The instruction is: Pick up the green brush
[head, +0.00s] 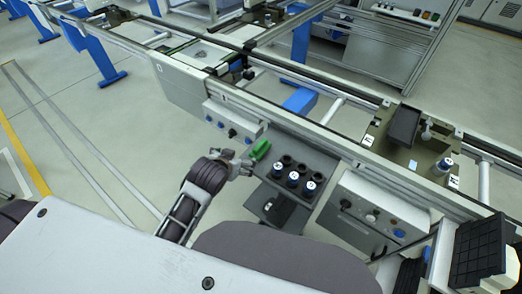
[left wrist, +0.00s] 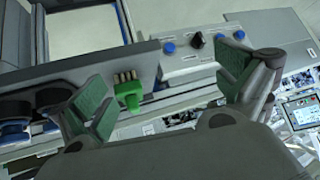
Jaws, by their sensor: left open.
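The green brush (head: 261,149) lies near the left end of a small dark shelf in front of the line. In the left wrist view the brush (left wrist: 128,92) shows a green handle and pale bristles at the edge of the dark shelf. My left gripper (head: 243,163) is just left of the brush and close to it. In the left wrist view my left gripper (left wrist: 165,88) is open and empty, its green-padded fingers wide apart with the brush between them in the picture, nearer the left finger. I cannot tell the depth gap. My right gripper is not in view.
Several dark round holders sit beside the brush on the shelf (head: 321,163), some with blue-and-white bottles (head: 292,179). A control box (head: 372,215) stands to the right and a button panel (head: 233,122) to the left. The conveyor rail runs behind.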

